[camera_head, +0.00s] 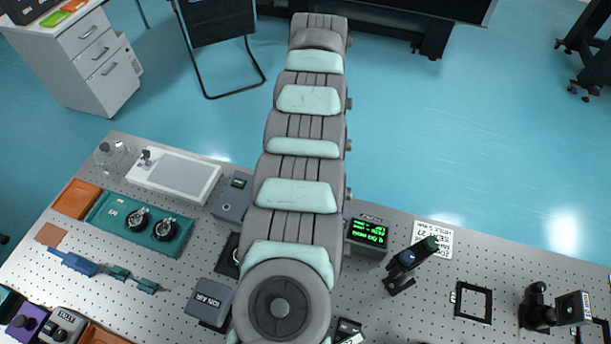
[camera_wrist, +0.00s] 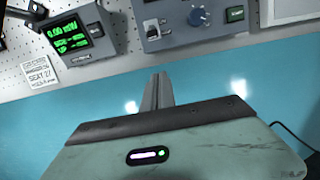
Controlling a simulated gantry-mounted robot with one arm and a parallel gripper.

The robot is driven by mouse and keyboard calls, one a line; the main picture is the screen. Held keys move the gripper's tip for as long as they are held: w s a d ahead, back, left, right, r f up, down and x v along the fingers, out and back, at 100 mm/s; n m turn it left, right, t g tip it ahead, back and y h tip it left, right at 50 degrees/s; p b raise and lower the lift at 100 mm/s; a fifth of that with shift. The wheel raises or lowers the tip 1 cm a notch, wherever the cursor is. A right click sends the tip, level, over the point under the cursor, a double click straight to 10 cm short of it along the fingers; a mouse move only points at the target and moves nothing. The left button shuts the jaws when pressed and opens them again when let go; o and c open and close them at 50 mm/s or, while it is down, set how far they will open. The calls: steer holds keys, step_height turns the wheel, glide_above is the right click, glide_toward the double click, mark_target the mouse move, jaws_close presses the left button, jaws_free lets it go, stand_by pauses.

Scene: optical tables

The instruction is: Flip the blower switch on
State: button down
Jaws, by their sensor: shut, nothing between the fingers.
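A dark grey box labelled ION AIR (camera_head: 208,300) stands on the perforated table, left of my arm in the head view. It looks like the blower, but I cannot make out a switch on it. My gripper shows in the wrist view (camera_wrist: 158,92), with its fingers together and nothing between them. Its fingertips point toward the table edge, with blue floor behind them, apart from any object. In the head view my arm hides the gripper.
A grey box with a blue knob (camera_wrist: 199,17) and a power meter with a green readout (camera_wrist: 76,33) stand on the table (camera_wrist: 125,60) beyond the fingers. A teal tray (camera_head: 107,219), a white tray (camera_head: 178,174) and a tilted black tube (camera_head: 420,250) stand around the arm.

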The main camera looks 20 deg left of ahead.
steer(key=shift+f+p, duration=0.1)
steer(key=shift+p, duration=0.5)
steer(key=f+p, duration=0.1)
steer(key=f, duration=0.2)
steer(key=s+f+p, duration=0.1)
steer(key=f+p, duration=0.1)
steer(key=f, duration=0.1)
steer(key=s+f+p, duration=0.1)
steer(key=f, duration=0.2)
steer(key=shift+s+f+p, duration=0.1)
steer(key=shift+f+p, duration=0.05)
steer(key=shift+p, duration=0.2)
steer(key=shift+s+a+r+p, duration=0.1)
steer(key=shift+s+r+p, duration=0.15)
steer(key=shift+p, duration=0.55)
steer(key=shift+s+d+r+p, duration=0.45)
steer(key=shift+s+p, duration=0.25)
steer(key=shift+p, duration=0.45)
steer(key=shift+s+a+r, duration=0.1)
steer(key=shift+s+r, duration=0.05)
steer(key=shift+s, duration=0.35)
steer(key=shift+s+r+p, duration=0.1)
steer(key=shift+r+p, duration=0.1)
steer(key=shift+p, duration=0.55)
